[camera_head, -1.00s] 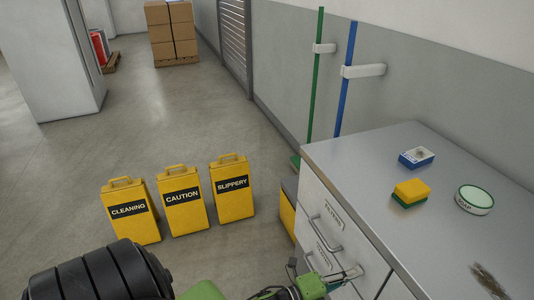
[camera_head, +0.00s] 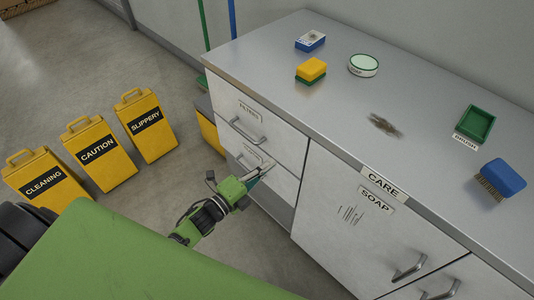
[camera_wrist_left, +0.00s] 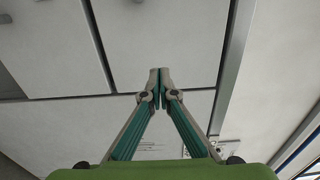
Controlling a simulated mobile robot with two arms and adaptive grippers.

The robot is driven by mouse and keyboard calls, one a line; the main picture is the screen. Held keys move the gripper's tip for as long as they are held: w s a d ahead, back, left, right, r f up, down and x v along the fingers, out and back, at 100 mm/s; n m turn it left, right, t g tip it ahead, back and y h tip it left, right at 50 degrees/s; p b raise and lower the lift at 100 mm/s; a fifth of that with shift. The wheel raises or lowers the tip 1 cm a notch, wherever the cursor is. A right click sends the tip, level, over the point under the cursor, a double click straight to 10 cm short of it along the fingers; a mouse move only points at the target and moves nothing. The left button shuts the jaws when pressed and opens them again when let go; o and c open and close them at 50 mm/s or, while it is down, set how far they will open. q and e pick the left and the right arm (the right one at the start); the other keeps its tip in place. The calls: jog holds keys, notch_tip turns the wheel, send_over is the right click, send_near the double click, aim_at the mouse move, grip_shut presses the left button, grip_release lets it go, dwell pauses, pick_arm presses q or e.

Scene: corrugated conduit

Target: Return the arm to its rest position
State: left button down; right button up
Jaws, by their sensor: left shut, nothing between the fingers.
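My left arm comes in from the lower left, with a large green link in the foreground. My left gripper (camera_head: 264,168) is in front of the lower drawer (camera_head: 281,181) of the grey cabinet, overlapping its handle area. Whether it touches the handle cannot be told. In the left wrist view, the gripper's fingers (camera_wrist_left: 159,76) meet at the tips with nothing between them, before pale panels with dark seams. My right gripper is not in view.
The cabinet's metal top (camera_head: 300,90) holds a sponge (camera_head: 311,70), soap tin (camera_head: 363,65), small box (camera_head: 310,41), green tray (camera_head: 475,124) and blue brush (camera_head: 503,177). A dark stain (camera_head: 384,124) marks it. Yellow signs (camera_head: 98,152) stand left; floor lies between them and the gripper.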

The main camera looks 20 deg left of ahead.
pick_arm(q)
jog(key=shift+p+v, duration=0.7)
jog(key=shift+v, duration=3.35)
jog(key=s+a+f+n+g+y, duration=0.15)
jog(key=s+f+n, duration=0.25)
jog(key=f, duration=0.5)
jog(key=s+a+f+n+g+y, duration=0.1)
jog(key=s+f+n+g+y, duration=0.25)
jog(key=f, duration=0.65)
jog(key=s+a+f+n+g+y, duration=0.1)
jog(key=s+f+n+g, duration=0.1)
jog(key=s+f+n, duration=0.5)
jog(key=s+d+f+n+g, duration=0.1)
jog(key=s+f+n+g, duration=0.1)
jog(key=s+f+g, duration=0.2)
jog(key=s+d+f+n+g+y, duration=0.1)
jog(key=s+f+n+g, duration=0.2)
jog(key=s+f, duration=0.8)
jog(key=s+g, duration=0.1)
jog(key=s, duration=0.5)
jog(key=shift+s+d+n+g, duration=0.3)
jog(key=shift+d+n, duration=0.05)
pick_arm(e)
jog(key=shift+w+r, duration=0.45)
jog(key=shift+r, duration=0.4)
